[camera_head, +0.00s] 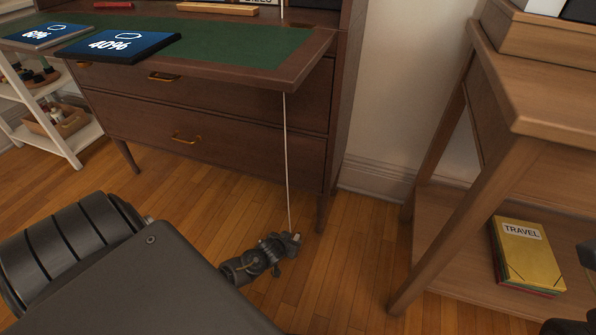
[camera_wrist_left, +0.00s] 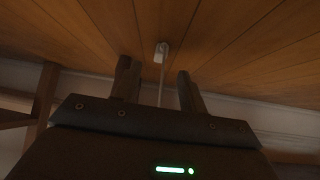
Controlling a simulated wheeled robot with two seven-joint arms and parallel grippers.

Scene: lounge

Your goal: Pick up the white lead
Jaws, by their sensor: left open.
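The white lead (camera_head: 287,160) hangs from the desk's front edge straight down to my left gripper (camera_head: 292,240), near the floor. In the left wrist view, the lead's pale plug end (camera_wrist_left: 161,53) shows beyond and between the two fingertips of my left gripper (camera_wrist_left: 154,68), which stand apart. The thin cord (camera_wrist_left: 161,92) runs through the view of the gap. I cannot tell whether a finger touches it. Dark parts at the lower right edge of the head view may belong to my right arm; its jaws cannot be made out.
The wooden desk (camera_head: 250,110) with drawers stands behind the lead; its leg is close right of my left gripper. A wooden side table (camera_head: 550,80) stands right, with a yellow TRAVEL folder (camera_head: 530,255) on its lower shelf. A white shelf (camera_head: 75,145) is left.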

